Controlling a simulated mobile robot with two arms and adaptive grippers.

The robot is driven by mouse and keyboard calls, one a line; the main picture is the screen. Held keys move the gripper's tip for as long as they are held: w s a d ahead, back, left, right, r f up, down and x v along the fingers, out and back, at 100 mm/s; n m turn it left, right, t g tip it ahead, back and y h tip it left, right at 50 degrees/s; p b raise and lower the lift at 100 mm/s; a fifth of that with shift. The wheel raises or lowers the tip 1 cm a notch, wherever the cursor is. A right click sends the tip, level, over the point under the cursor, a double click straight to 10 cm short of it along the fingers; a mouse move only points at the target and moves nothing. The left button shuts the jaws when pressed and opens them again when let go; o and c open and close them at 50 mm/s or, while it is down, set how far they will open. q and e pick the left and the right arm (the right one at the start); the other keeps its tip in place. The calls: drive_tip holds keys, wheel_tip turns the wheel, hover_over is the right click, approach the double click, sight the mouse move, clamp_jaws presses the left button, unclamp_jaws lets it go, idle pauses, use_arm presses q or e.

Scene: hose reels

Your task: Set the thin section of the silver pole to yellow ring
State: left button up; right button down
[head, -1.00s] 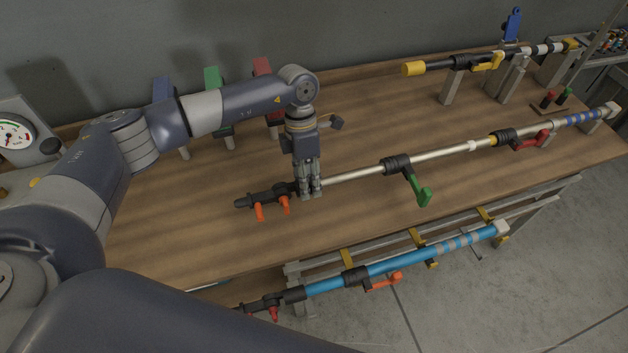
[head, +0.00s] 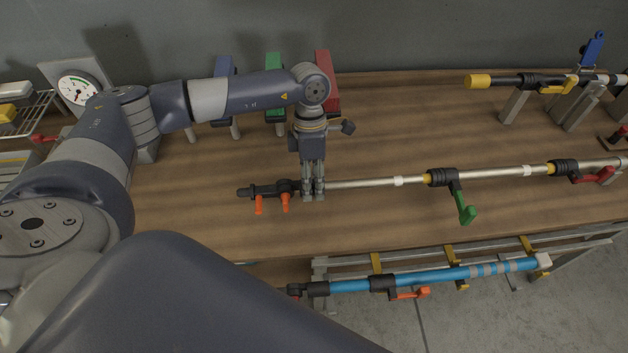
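The silver pole (head: 365,184) lies along the table. Its dark end clamp with two orange levers (head: 270,191) is at the left. The thin section runs from there to a black clamp with a green lever (head: 463,205), which sticks out from the pole. A white ring (head: 398,181) shows on the thin section; a yellow ring (head: 427,179) shows right at the green-lever clamp's left edge. My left gripper (head: 313,193) points down, its fingers closed around the pole just right of the end clamp. My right gripper is out of view.
A red-lever clamp (head: 565,168) sits farther right on the pole. A blue pole (head: 435,275) lies on a rack below the table's front edge. A black pole with a yellow end (head: 478,82) rests on stands behind. Blue, green and red holders (head: 324,80) stand behind my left wrist.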

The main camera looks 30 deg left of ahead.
use_arm(q)
drive_tip(key=shift+o, duration=0.8)
drive_tip(key=shift+a, duration=0.1)
drive_tip(key=shift+r, duration=0.15)
drive_tip(key=v, duration=1.1)
drive_tip(key=shift+r, duration=0.35)
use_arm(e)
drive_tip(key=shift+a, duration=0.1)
